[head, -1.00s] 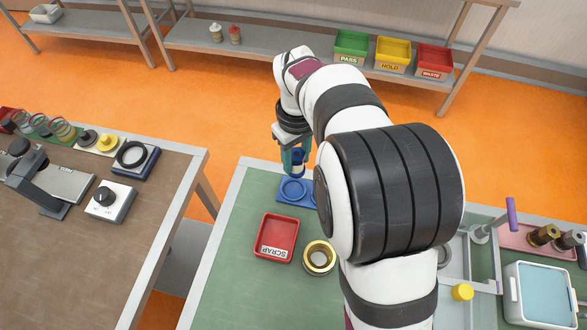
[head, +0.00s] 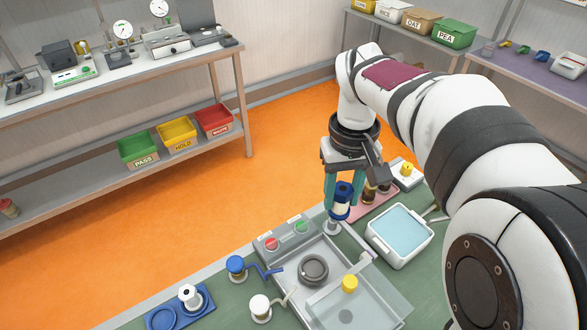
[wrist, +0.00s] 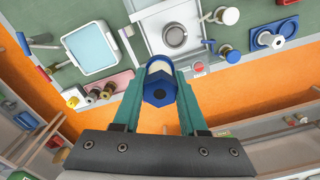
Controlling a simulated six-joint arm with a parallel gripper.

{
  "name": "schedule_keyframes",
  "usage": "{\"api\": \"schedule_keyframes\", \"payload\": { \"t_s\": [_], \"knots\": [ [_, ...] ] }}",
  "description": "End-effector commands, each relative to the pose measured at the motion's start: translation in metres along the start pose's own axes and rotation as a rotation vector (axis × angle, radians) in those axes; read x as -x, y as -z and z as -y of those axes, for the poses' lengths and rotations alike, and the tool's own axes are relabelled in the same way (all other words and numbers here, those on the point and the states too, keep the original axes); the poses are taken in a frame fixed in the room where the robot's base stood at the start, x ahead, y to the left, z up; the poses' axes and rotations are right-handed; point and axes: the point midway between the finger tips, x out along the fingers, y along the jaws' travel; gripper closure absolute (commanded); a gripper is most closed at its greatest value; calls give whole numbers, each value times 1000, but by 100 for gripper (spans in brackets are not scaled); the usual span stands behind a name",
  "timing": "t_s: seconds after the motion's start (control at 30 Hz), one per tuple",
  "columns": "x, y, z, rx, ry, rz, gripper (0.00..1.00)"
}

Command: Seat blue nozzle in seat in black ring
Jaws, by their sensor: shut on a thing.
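The blue nozzle (head: 342,201), with a cream band round its middle, is between the teal fingers of my gripper (head: 343,196). My gripper is shut on it and holds it above the back edge of the bench. In the wrist view the nozzle's blue hexagonal end (wrist: 159,90) faces the camera, between the fingers (wrist: 157,82). The dark ring (head: 314,269) lies in the metal tray (head: 335,246), lower left of the nozzle and apart from it. It also shows in the wrist view (wrist: 175,36). Its seat is too small to make out clearly.
A control box (head: 287,238) with red and green buttons stands left of the metal tray. Blue (head: 236,265) and white (head: 260,306) knobbed handles stand nearby. A clear panel (head: 385,297) with a yellow knob (head: 350,284) is at the front. A white bin (head: 400,236) stands right.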

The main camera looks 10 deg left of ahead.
Motion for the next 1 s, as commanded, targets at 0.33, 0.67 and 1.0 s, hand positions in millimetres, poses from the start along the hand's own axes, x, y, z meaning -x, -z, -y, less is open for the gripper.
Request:
{"api": "schedule_keyframes", "payload": {
  "t_s": [0.33,0.67,1.0],
  "knots": [
    [-23,-20,-36,-31,-2,7,100],
    [-87,-12,6,296,0,6,100],
    [-133,-13,41,524,4,-1,100]
  ]
}}
